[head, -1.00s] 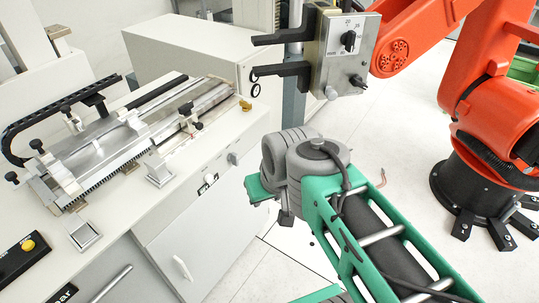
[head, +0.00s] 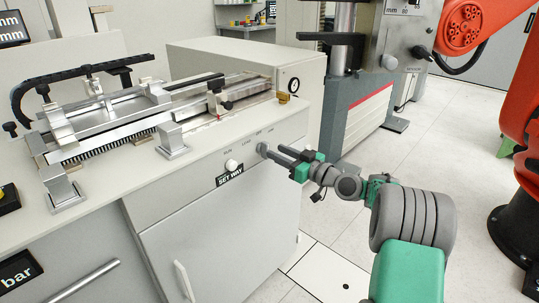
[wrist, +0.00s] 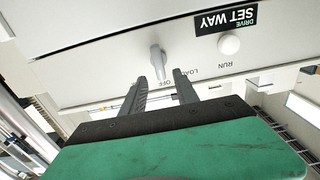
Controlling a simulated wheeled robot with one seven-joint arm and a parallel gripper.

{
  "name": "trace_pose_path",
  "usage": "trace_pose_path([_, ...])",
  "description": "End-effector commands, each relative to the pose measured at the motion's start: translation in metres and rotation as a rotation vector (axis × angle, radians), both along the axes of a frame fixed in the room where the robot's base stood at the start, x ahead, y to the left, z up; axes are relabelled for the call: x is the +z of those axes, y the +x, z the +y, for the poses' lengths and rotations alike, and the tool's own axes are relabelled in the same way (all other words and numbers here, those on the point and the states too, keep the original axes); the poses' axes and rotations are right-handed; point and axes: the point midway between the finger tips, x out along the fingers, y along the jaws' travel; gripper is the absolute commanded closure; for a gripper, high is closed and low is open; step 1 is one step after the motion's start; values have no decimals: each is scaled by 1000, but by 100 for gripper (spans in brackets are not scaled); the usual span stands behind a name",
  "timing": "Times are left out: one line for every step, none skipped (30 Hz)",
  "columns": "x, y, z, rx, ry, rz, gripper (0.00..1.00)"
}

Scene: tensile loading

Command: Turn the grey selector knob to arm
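The grey selector knob (head: 262,149) is on the front panel of the white cabinet, right of a white round button (head: 231,165). In the wrist view the knob (wrist: 157,61) stands out from the panel just beyond my fingertips, roughly between their lines. My gripper (head: 271,152) is open, with two dark parallel fingers pointing at the panel by the knob. In the wrist view the gripper (wrist: 159,75) shows a clear gap between its fingers. I cannot tell whether either finger touches the knob. Small printed labels including RUN, LOAD and OFF are near it; the arm label is not readable.
A DRIVE SET WAY label (head: 230,175) is below the button. A metal slide rig (head: 130,115) stands on the cabinet's top. A grey machine column (head: 355,115) and an orange robot arm (head: 520,130) stand to the right. The floor (head: 400,160) between is clear.

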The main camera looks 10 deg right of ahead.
Motion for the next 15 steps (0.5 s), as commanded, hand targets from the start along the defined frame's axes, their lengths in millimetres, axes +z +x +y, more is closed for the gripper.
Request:
trace_pose_path([0,8,8,5,0,0,64])
trace_pose_path([0,13,11,4,-1,0,64])
trace_pose_path([0,18,16,5,-1,1,64])
trace_pose_path([0,22,18,4,0,2,64])
trace_pose_path([0,26,20,3,-1,2,64])
trace_pose_path([0,29,23,3,-1,0,64])
trace_pose_path([0,31,24,2,-1,1,64])
trace_pose_path([0,33,25,2,0,1,64])
trace_pose_path([0,34,25,1,0,2,64])
trace_pose_path([0,35,26,0,0,3,64])
trace_pose_path([0,35,26,0,0,2,64])
trace_pose_path([0,35,26,-1,0,3,64])
trace_pose_path([0,35,26,-1,0,2,64])
trace_pose_path([0,35,26,-1,0,2,64])
trace_pose_path([0,35,26,0,0,2,64])
